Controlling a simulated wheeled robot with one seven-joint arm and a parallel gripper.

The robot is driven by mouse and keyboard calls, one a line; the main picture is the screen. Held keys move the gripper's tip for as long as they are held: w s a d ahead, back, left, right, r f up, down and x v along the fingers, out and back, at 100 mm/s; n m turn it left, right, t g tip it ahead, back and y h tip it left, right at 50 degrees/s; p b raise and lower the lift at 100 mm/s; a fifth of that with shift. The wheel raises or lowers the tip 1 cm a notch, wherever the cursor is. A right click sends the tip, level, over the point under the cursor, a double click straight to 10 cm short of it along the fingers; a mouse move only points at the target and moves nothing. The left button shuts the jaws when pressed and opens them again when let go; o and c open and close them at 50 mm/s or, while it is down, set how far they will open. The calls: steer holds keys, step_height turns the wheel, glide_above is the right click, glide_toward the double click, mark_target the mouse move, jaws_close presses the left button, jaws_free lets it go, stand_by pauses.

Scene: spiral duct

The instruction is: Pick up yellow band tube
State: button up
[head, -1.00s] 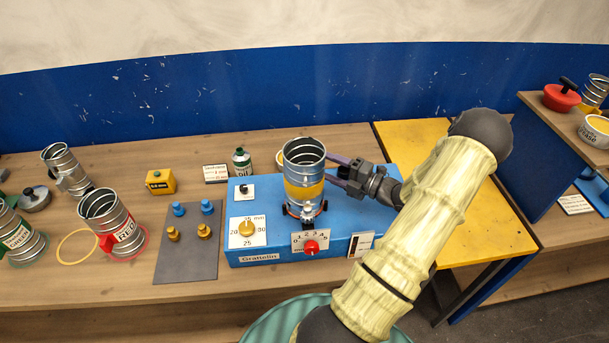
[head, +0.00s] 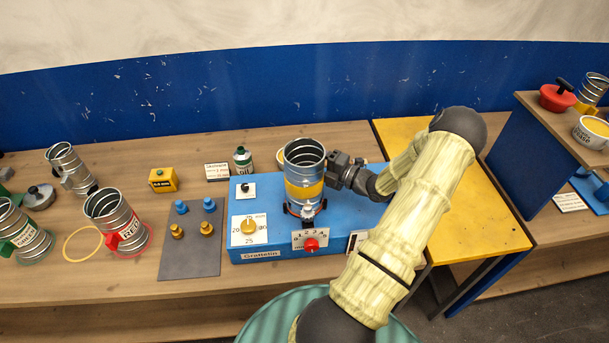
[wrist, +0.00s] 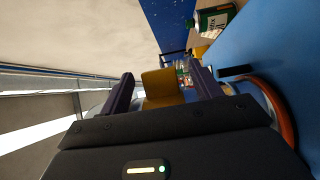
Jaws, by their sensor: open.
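The yellow band tube (head: 303,170) is a ribbed metal tube with a yellow band around its lower part. It stands upright on the blue Grattelin machine (head: 268,220). My gripper (head: 328,172) is at the tube's right side, level with the band, and its fingers are largely hidden by the tube. In the wrist view my gripper (wrist: 163,84) is open, with one dark finger on each side of the yellow band (wrist: 161,88). I cannot tell whether either finger touches the tube.
The red-labelled tube (head: 117,220) and green-labelled tube (head: 24,232) stand at left. A grey mat (head: 190,262) with small blue and yellow pegs lies beside the machine. A green oil can (head: 243,160) stands behind it. The yellow table (head: 485,225) at right has clear room.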

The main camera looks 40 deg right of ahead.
steer(key=shift+d, duration=0.1)
steer(key=c, duration=1.3)
steer(key=shift+r, duration=0.1)
steer(key=shift+r+b, duration=1.8)
steer(key=shift+r, duration=3.2)
